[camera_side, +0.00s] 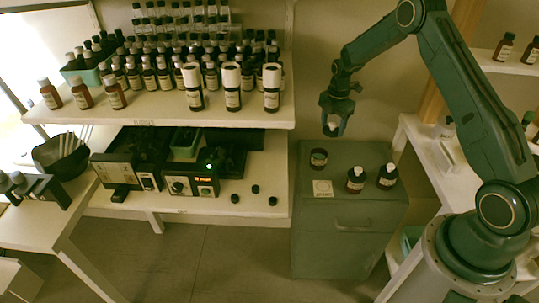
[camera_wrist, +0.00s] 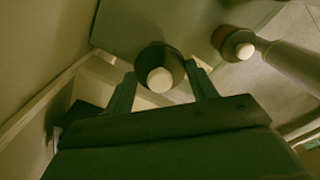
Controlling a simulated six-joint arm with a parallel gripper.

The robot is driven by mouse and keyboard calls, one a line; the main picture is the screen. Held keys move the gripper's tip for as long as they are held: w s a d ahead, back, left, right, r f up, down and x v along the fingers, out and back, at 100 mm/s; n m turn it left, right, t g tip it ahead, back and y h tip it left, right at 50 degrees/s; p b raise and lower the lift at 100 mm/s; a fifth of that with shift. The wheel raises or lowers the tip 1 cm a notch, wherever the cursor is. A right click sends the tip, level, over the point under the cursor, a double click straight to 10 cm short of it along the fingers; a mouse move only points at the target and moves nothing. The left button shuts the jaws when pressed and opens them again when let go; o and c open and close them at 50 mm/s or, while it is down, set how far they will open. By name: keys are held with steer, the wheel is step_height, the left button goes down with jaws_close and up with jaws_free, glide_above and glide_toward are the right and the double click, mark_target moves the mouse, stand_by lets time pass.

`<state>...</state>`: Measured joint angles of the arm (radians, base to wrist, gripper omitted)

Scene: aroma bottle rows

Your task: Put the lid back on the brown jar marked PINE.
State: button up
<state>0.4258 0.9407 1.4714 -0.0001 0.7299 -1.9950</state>
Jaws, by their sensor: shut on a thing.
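My gripper (camera_side: 334,122) hangs in the air above the green-grey cabinet. It is shut on a small pale thing, which looks like the lid. In the wrist view a pale round top (camera_wrist: 160,80) shows between the two fingers, with a dark round shape around or behind it; I cannot tell whether that is part of it or a jar below. A low, wide brown jar (camera_side: 318,158) stands on the cabinet's back left, below my gripper and apart from it, with no pale cap showing. Its label is too small to read.
Two brown bottles with pale caps, one in the middle (camera_side: 356,180) and one at the right (camera_side: 388,176), stand on the cabinet top (camera_side: 345,155). A pale square card (camera_side: 323,188) lies near its front left. A bottle-filled shelf (camera_side: 150,112) is to the left.

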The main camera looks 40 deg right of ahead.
steer(key=a, duration=0.1)
steer(key=w+a+f, duration=0.1)
steer(key=a, duration=0.1)
steer(key=shift+w+a+f, duration=0.2)
steer(key=shift+a+f, duration=0.05)
steer(key=shift+f, duration=0.15)
steer(key=shift+f, duration=0.2)
steer(key=shift+f, duration=3)
steer(key=shift+f, duration=0.15)
steer(key=o, duration=1.5)
steer(key=shift+r, duration=0.2)
step_height(320, 180, up, 7)
steer(key=shift+f, duration=0.2)
stand_by(0.6)
